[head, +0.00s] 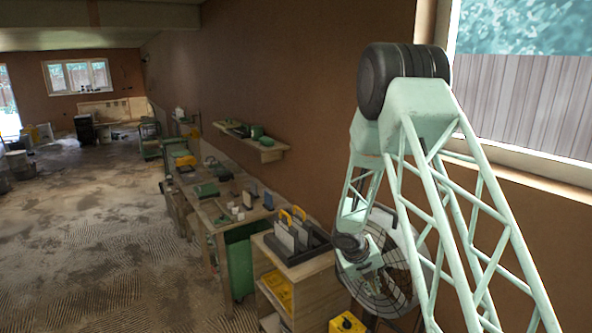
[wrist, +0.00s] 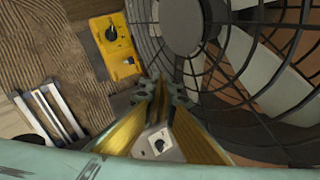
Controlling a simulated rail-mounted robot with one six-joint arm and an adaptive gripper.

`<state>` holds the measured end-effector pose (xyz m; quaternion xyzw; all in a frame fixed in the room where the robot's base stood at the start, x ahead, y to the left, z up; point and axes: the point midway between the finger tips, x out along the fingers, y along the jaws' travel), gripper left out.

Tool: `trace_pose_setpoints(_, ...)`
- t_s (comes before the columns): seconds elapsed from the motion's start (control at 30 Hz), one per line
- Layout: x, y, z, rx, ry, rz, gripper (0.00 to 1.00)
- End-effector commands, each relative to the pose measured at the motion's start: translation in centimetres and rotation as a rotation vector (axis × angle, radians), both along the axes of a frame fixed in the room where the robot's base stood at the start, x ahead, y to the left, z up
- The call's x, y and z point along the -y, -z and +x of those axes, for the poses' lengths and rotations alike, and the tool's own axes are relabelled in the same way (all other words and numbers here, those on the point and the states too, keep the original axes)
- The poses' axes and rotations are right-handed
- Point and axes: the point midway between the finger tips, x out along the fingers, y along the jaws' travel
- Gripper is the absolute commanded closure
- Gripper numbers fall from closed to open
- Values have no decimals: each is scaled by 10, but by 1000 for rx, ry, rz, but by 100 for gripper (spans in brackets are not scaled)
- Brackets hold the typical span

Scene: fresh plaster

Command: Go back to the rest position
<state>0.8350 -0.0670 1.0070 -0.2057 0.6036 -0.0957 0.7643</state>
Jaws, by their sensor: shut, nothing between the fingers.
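My gripper (wrist: 158,88) shows in the wrist view with its two fingers brought together at the tips and nothing between them. It points down beside a large caged fan (wrist: 225,60), whose cage is close on the right; I cannot tell whether they touch. In the head view my mint lattice arm rises at the right and folds down in front of the fan (head: 385,285). The gripper's fingers cannot be made out there.
A yellow box with a black knob (wrist: 112,47) lies near the fan, also in the head view (head: 347,323). A shelf unit (head: 312,268) holds upright panels, with a workbench (head: 215,213) beyond. A wall shelf (head: 268,152) hangs above. Open floor (head: 90,235) spreads left.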

Motion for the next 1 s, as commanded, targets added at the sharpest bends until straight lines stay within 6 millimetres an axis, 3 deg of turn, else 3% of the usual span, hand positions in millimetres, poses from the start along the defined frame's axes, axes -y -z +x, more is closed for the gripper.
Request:
trace_pose_setpoints(0.47, 14, -77, -28, 155, 325, 76, 100)
trace_pose_setpoints(1.0, 27, -158, -81, 331, 719, 184, 100)
